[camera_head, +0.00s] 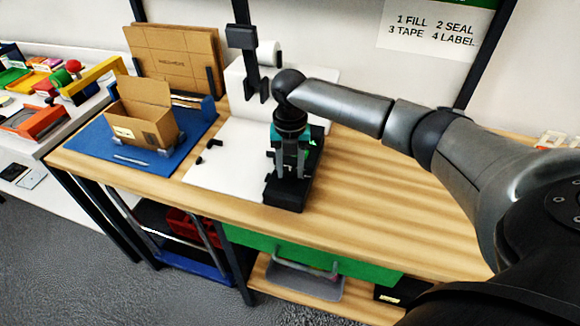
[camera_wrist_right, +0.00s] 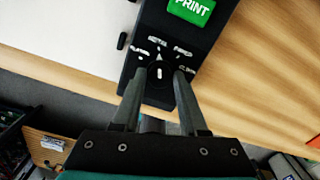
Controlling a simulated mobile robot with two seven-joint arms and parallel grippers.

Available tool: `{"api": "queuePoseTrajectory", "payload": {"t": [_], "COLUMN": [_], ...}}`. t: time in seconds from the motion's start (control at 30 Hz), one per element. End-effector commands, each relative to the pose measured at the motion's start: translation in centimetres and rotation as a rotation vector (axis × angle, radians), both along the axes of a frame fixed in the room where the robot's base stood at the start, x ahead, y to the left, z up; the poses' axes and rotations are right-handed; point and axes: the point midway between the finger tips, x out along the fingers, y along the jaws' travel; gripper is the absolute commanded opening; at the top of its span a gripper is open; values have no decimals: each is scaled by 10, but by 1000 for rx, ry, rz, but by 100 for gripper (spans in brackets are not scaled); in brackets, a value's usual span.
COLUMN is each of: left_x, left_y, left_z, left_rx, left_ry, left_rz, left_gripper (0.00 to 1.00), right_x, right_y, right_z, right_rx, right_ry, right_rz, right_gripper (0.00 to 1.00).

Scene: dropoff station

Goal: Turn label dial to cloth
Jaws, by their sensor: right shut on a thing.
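A white mark on the dial points to the top of the picture. My right gripper (camera_wrist_right: 157,80) comes down from above, its two fingers closed on the dial's sides; it also shows in the head view (camera_head: 291,172). The fingers hide part of the dial. My left gripper is not in view.
An open cardboard box (camera_head: 142,118) stands on a blue mat (camera_head: 95,140) at left, with flat cartons (camera_head: 175,55) behind. A black post with a white roll (camera_head: 268,54) rises behind the device. The bench (camera_head: 390,190) is clear to the right.

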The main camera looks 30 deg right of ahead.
Motion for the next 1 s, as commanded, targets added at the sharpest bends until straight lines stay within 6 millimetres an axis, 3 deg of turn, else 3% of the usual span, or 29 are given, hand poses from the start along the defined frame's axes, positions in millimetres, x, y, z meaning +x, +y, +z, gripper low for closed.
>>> {"api": "queuePoseTrajectory", "payload": {"t": [0.37,1.0], "left_x": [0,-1], "left_y": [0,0], "left_z": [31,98], "left_rx": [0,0], "left_ry": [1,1], "left_rz": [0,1], "left_gripper": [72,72], "right_x": [-1,0], "right_y": [0,1], "right_z": [4,4], "right_rx": [0,1], "right_ry": [4,3], "right_rz": [-165,-761], "right_gripper": [0,0]}}
